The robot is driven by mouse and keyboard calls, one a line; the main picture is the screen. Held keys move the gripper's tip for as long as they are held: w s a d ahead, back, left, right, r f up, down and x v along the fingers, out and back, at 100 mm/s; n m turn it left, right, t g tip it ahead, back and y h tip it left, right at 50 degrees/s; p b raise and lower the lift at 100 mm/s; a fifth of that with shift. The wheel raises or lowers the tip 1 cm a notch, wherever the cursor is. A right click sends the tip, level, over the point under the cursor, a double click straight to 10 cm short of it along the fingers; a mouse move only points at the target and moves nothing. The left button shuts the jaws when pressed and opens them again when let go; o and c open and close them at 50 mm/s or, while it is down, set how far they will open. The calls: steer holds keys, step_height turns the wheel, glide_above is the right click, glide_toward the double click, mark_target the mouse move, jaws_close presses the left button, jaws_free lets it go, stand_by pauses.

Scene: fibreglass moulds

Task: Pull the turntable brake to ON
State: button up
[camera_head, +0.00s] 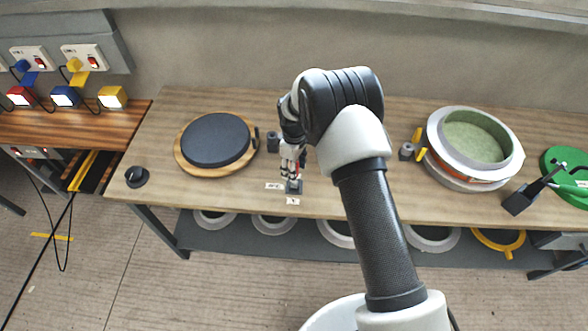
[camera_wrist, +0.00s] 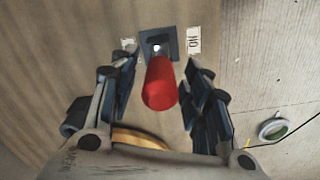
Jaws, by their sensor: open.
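The turntable brake is a lever with a red handle (camera_wrist: 160,85) on a small dark base plate (camera_wrist: 172,42). In the wrist view the handle points toward the camera. A white ON label (camera_wrist: 194,40) lies right of the plate, and another small label (camera_wrist: 128,44) lies to its left. My gripper (camera_wrist: 160,62) is open, with one finger on each side of the handle; contact cannot be told. In the head view my gripper (camera_head: 291,164) points down over the brake base (camera_head: 294,188) and hides most of the lever. The black turntable (camera_head: 215,139) stands to the left.
A black knob (camera_head: 137,177) sits at the bench's left end. A grey round mould (camera_head: 437,130) and a green disc (camera_head: 562,172) stand to the right. Small grey blocks stand near my gripper and the mould. The bench front (camera_head: 225,196) is clear.

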steer(key=shift+f, duration=0.25)
steer(key=shift+c, duration=0.5)
jaws_close()
